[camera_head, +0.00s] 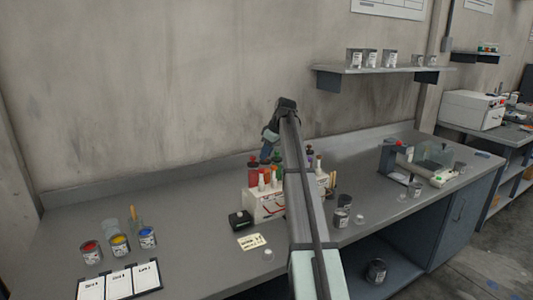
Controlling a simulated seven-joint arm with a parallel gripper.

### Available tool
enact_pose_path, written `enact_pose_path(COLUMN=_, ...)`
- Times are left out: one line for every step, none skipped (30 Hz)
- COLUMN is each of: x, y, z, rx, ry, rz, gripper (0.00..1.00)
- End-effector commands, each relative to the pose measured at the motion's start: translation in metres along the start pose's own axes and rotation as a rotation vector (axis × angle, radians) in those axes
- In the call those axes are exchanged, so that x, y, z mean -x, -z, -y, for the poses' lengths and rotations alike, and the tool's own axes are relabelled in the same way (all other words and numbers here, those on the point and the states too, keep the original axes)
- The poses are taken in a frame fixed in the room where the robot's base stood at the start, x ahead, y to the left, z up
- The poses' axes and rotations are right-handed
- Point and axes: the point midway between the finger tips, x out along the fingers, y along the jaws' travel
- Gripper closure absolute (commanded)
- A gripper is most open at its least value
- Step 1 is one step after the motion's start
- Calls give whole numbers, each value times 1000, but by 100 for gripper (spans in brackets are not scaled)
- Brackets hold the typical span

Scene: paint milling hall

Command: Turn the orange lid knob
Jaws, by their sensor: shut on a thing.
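I cannot pick out the orange lid knob for certain. A white rack (262,206) in the middle of the bench holds several bottles with coloured parts, including a red bottle (253,177) and an orange-red one (265,174). My arm reaches up across the picture and bends down at its far end behind or above these bottles. My gripper (267,150) is small and dark there, just over the bottle tops. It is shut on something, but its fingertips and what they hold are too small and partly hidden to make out. My arm hides the rack's middle.
Open paint cans (119,245) and a clipboard (119,284) are at the left. Grey cans (342,216) and a bench device (396,158) stand right. A shelf (380,70) juts out above. The bench's left middle is clear.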

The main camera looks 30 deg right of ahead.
Motion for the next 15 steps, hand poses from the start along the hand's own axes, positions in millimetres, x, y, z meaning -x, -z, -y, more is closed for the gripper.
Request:
enact_pose_path(x=0, y=0, z=1, rx=-17, ry=-8, rz=0, gripper=100)
enact_pose_path(x=0, y=0, z=1, rx=-29, ry=-13, rz=-1, gripper=100)
enact_pose_path(x=0, y=0, z=1, rx=-49, ry=-22, rz=-1, gripper=100)
enact_pose_path(x=0, y=0, z=2, rx=-66, ry=-28, rz=-1, gripper=100)
enact_pose_path(x=0, y=0, z=2, rx=-84, ry=-36, rz=-1, gripper=100)
enact_pose_path(x=0, y=0, z=2, rx=-110, ry=-47, rz=0, gripper=100)
enact_pose_path(x=0, y=0, z=2, rx=-131, ry=-56, rz=-1, gripper=100)
enact_pose_path(x=0, y=0, z=3, rx=-153, ry=-65, rz=-1, gripper=100)
enact_pose_path(x=0, y=0, z=3, rx=-185, ry=-78, rz=-1, gripper=100)
enact_pose_path(x=0, y=0, z=3, rx=-209, ry=-88, rz=0, gripper=100)
enact_pose_path(x=0, y=0, z=3, rx=-235, ry=-99, rz=-1, gripper=100)
enact_pose_path(x=0, y=1, z=3, rx=-268, ry=-113, rz=-2, gripper=100)
enact_pose_path(x=0, y=0, z=4, rx=-294, ry=-123, rz=-1, gripper=100)
enact_pose_path(x=0, y=0, z=4, rx=-320, ry=-134, rz=-1, gripper=100)
enact_pose_path(x=0, y=0, z=4, rx=-353, ry=-147, rz=-2, gripper=100)
